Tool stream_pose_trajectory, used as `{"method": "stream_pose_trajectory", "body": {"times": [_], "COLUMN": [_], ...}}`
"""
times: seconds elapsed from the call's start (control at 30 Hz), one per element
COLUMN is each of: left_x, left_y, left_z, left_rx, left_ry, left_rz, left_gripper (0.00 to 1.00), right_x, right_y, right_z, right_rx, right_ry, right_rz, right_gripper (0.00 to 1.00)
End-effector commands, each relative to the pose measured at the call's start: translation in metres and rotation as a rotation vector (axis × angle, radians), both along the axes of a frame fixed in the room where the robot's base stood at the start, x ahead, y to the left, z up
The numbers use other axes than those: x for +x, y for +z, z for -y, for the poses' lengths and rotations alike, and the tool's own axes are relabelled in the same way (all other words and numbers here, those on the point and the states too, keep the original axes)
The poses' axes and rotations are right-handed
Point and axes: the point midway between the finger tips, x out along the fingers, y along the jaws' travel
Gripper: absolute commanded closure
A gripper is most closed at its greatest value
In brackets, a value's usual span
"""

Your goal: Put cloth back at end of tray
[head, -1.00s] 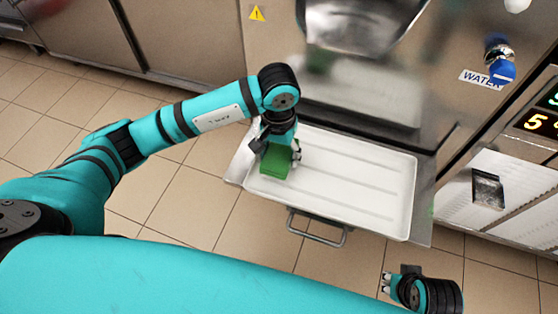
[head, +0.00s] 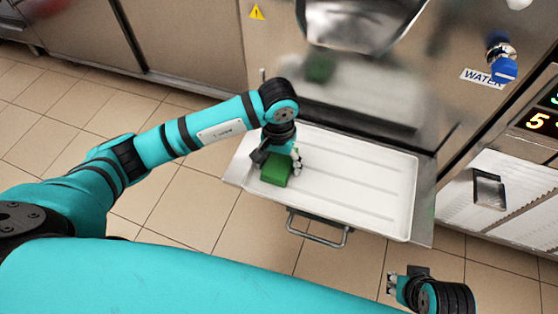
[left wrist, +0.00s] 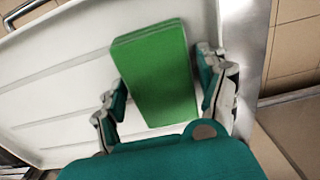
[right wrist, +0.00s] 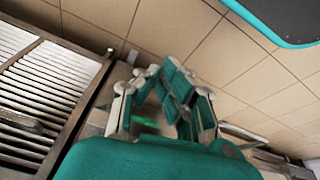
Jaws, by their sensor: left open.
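The cloth (head: 276,172) is a folded green block. It lies on the left end of the white tray (head: 390,215), near the tray's short edge. The cloth also shows in the left wrist view (left wrist: 158,75), with the tray's rim just to its right. My left gripper (head: 282,158) is over the cloth. In the left wrist view its fingers (left wrist: 163,95) are open on both sides of the cloth, with gaps showing. My right gripper (head: 392,284) is off the tray's lower right, empty. In the right wrist view its fingertips (right wrist: 160,70) lean close together.
A steel shelf with a handle (head: 316,230) is under the tray. The freezer's steel front (head: 400,120) rises behind it, with a chute (head: 360,25) above. A vented panel (head: 515,190) is at the right. The tray's middle and right are bare.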

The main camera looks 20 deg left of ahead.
Motion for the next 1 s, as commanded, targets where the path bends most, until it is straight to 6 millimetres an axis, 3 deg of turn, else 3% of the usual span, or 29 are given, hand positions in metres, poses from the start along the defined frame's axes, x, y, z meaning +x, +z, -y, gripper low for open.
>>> {"method": "stream_pose_trajectory", "body": {"times": [0.17, 0.5, 0.7, 1.0], "left_x": [0.001, 0.002, 0.001, 0.0], "left_y": [0.009, 0.081, 0.111, 0.122], "left_z": [0.0, -0.001, 0.0, -0.001], "left_rx": [0.0, 0.001, -0.001, 0.0], "left_ry": [-0.001, -0.001, -0.001, 0.0], "left_rz": [0.003, 0.006, 0.002, -0.001], "left_gripper": [0.25, 0.25, 0.25, 0.25], "right_x": [0.0, 0.004, 0.006, 0.006], "right_y": [-0.004, -0.043, -0.056, -0.062], "right_z": [0.0, -0.002, -0.002, -0.002], "right_rx": [0.0, 0.0, 0.0, 0.0], "right_ry": [-0.001, 0.003, 0.004, 0.004], "right_rz": [-0.005, -0.031, -0.035, -0.037], "right_gripper": [1.0, 1.0, 1.0, 1.0]}}
